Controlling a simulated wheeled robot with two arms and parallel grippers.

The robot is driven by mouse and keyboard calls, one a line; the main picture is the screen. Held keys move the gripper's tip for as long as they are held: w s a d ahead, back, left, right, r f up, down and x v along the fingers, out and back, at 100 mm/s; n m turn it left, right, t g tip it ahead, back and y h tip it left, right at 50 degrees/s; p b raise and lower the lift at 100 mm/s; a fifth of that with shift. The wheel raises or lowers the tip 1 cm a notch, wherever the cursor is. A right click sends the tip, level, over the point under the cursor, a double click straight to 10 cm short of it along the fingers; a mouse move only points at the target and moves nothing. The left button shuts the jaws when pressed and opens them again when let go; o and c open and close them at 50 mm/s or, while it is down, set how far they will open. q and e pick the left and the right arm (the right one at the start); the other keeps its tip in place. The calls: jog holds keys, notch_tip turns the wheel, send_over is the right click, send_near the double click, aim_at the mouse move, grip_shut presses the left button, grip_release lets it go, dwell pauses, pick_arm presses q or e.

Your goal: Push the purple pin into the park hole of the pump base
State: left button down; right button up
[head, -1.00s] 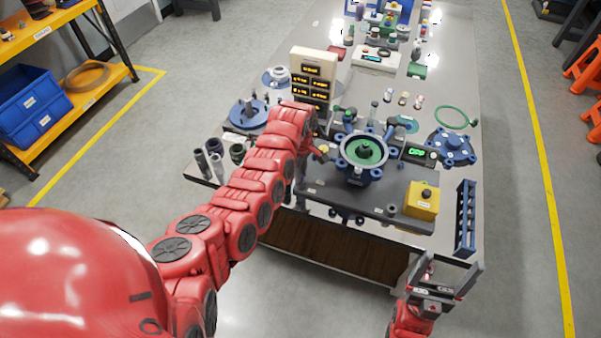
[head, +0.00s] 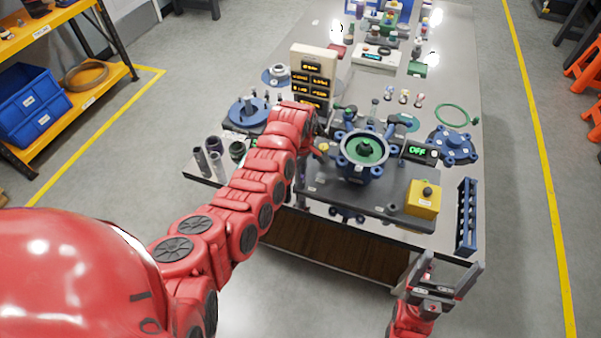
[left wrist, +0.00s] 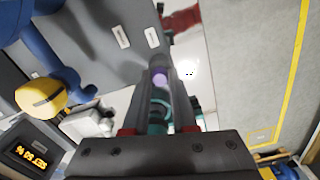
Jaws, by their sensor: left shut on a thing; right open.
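The pump base (head: 352,172) is a blue flanged housing with a green inside, standing on a dark grey plate at the middle of the bench. Part of a blue body (left wrist: 45,55) shows at the upper left of the left wrist view. In that view my left gripper (left wrist: 165,85) is shut on the purple pin (left wrist: 159,76), with a teal part below the purple. In the head view my left arm hides most of this gripper, just left of the pump base. I cannot make out the park hole or tell whether the pin touches it. My right gripper (head: 440,280) is open and empty off the bench's front right.
A stack of amber displays (head: 312,72) stands close behind my left arm. A yellow button box (head: 423,198) and a blue slotted rack (head: 466,217) are at the front right. A yellow knob (left wrist: 42,97) lies left of the fingers in the wrist view.

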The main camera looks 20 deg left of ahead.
pick_arm(q)
jog(key=shift+f+b, duration=0.1)
jog(key=shift+b, duration=0.2)
dwell(0.5)
jog(key=c, duration=0.6)
grip_release()
jog(key=shift+c, duration=0.2)
notch_tip(320, 180, up, 9)
jog(key=p, duration=0.2)
jog(key=shift+p, duration=0.35)
jog(key=shift+s, duration=0.1)
